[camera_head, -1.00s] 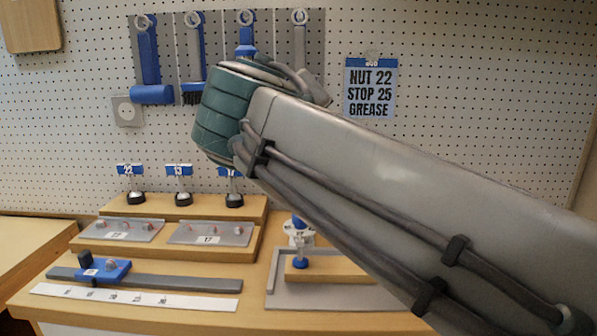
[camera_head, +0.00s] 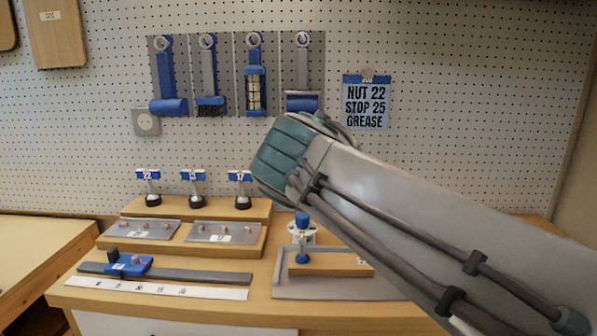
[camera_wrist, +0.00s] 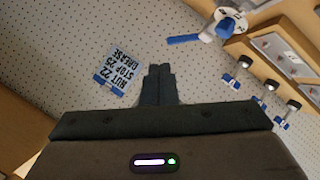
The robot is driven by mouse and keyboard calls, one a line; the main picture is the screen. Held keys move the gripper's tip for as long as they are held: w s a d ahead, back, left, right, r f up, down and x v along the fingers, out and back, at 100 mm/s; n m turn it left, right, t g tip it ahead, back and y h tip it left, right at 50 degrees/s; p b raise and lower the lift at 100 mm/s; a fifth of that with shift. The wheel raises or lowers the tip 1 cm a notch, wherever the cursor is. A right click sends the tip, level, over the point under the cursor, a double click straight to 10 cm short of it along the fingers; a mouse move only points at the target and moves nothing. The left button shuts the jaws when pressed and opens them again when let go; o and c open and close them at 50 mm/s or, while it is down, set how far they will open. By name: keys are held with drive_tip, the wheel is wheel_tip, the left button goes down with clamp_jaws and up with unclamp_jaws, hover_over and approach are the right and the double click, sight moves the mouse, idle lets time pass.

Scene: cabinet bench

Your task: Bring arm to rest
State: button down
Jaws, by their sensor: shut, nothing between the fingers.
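My arm reaches in from the right in the head view, its teal wrist joint in front of the pegboard below the hanging tools. My gripper (camera_wrist: 159,72) shows in the wrist view, with its two dark fingers together and nothing between them. The fingertips are apart from the bench fixtures. In the head view my fingers are hidden behind my own arm.
Below stand a stepped wooden rack (camera_head: 190,245), a slide with a blue stop (camera_head: 130,265), and a grey-framed fixture (camera_head: 345,288).

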drive_tip(key=s+d+f+m+g+y+p, duration=0.2)
drive_tip(key=s+d+f+g+p, duration=0.2)
drive_tip(key=s+f+p, duration=0.2)
drive_tip(key=s+d+f+m+g+y+p, duration=0.2)
drive_tip(key=s+d+f+g+p, duration=0.3)
drive_tip(key=s+p, duration=0.4)
drive_tip(key=shift+d+f+m+g+p, duration=0.3)
drive_tip(key=shift+f+m+p, duration=0.1)
drive_tip(key=shift+m+p, duration=0.35)
